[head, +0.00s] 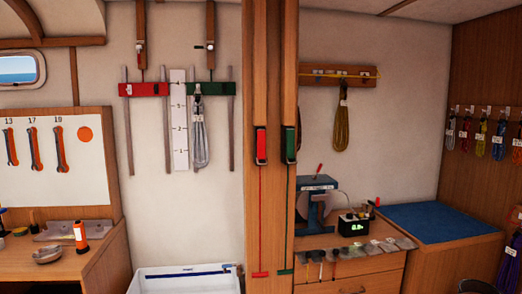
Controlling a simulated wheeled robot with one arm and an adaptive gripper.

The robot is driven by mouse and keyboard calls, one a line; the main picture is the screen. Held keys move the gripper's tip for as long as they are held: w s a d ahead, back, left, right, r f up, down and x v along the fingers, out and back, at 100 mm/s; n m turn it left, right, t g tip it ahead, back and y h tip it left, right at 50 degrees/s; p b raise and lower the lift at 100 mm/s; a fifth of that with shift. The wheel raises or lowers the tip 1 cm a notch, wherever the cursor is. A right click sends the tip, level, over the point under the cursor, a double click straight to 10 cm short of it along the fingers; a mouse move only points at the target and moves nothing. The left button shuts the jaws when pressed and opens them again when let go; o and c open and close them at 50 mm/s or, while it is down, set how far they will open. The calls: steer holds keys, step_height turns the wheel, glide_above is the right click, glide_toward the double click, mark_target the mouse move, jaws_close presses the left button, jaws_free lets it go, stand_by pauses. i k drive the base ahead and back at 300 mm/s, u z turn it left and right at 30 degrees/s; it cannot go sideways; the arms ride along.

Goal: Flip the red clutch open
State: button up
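The red clutch (261,146) is on the left face of the tall wooden post (258,205) in the middle of the head view. It has a red lever in a dark housing. The lever looks upright and flat along the housing, but it is small in the picture. A red line (260,220) runs from it down to a red piece (260,274) low on the post. The matching green clutch (289,145) is just to its right at about the same height, with a green line below. My gripper is not in view.
Left of the post, a red bar (143,90) and a green bar (218,88) hang between upright rods. A white basin (188,283) is below. To the right are a blue machine (317,183), a drawer bench and a blue-topped counter (425,221). Space before the clutches looks clear.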

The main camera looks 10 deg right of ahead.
mark_target(261, 134)
steer(key=u, duration=0.5)
steer(key=k, duration=0.6)
steer(key=u, duration=1.3)
steer(key=i, duration=1.2)
steer(key=z, duration=0.9)
steer(key=i, duration=0.3)
steer(key=z, duration=0.25)
